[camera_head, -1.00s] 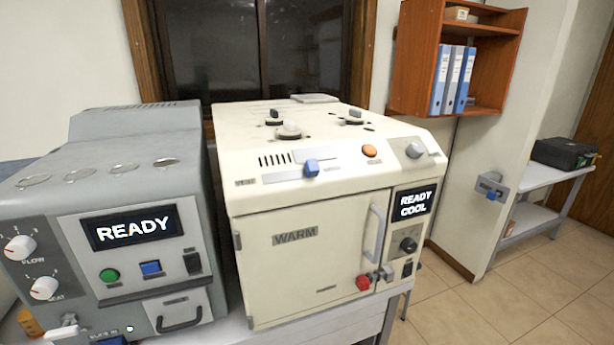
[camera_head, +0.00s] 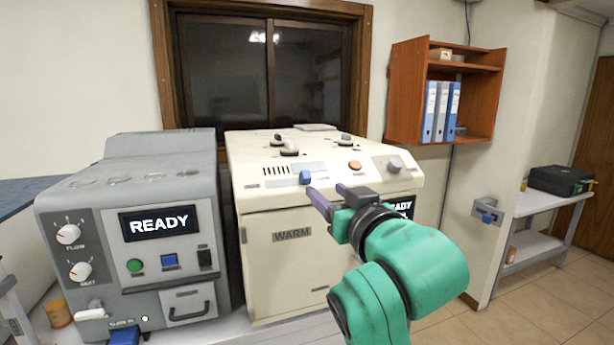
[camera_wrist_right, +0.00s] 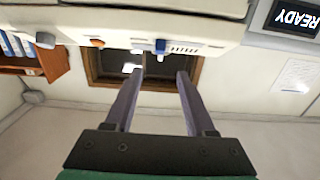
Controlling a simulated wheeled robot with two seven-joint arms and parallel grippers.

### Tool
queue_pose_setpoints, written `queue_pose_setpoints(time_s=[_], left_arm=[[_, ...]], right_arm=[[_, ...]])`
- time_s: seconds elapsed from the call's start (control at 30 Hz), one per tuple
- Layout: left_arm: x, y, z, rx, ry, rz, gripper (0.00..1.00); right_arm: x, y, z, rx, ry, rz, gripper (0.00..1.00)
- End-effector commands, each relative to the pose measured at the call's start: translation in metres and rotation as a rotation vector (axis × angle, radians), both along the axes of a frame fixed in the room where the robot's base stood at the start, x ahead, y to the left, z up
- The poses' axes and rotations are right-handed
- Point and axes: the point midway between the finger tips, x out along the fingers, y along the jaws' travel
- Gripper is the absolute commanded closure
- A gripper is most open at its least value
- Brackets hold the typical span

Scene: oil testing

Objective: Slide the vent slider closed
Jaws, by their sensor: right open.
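The vent slider is a small blue knob (camera_head: 305,177) on the sloped top front of the cream WARM oven (camera_head: 290,220). It sits toward the right of its strip, right of and below the dark vent slots (camera_head: 275,170). My right gripper (camera_head: 326,190) is open and empty, just in front of the panel, with its fingertips below and right of the knob. In the right wrist view, which is upside down, the blue knob (camera_wrist_right: 160,46) shows beyond the gap between the two fingers (camera_wrist_right: 158,77), apart from them. My left gripper is not in view.
An orange button (camera_head: 355,165) and a grey knob (camera_head: 394,165) are right of the slider on the same panel. A grey machine reading READY (camera_head: 160,223) stands close on the left. My right arm hides much of the oven door's right side.

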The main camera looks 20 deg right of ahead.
Motion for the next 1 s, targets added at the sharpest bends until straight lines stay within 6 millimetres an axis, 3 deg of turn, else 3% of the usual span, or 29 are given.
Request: queue_pose_setpoints(time_s=[0.2, 0.4, 0.73, 0.77, 0.8, 0.9, 1.0], left_arm=[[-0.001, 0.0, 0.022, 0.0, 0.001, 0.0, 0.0], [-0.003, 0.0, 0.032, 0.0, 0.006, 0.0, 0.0], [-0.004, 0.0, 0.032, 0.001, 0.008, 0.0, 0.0], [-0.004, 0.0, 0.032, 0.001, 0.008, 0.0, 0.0], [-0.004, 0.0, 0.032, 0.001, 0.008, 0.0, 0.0], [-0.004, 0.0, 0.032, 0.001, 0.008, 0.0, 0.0], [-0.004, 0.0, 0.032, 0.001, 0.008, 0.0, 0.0]], right_arm=[[0.06, 0.003, 0.004, -0.002, 0.005, -0.001, 0.45], [0.099, 0.006, 0.003, 0.0, 0.001, 0.0, 0.45], [0.108, 0.007, 0.0, -0.001, 0.001, 0.001, 0.45], [0.108, 0.007, 0.0, -0.001, 0.001, 0.001, 0.53], [0.108, 0.007, 0.0, -0.001, 0.001, 0.001, 0.68], [0.108, 0.007, 0.0, -0.001, 0.001, 0.001, 1.0], [0.108, 0.007, 0.0, -0.001, 0.001, 0.001, 1.0]])
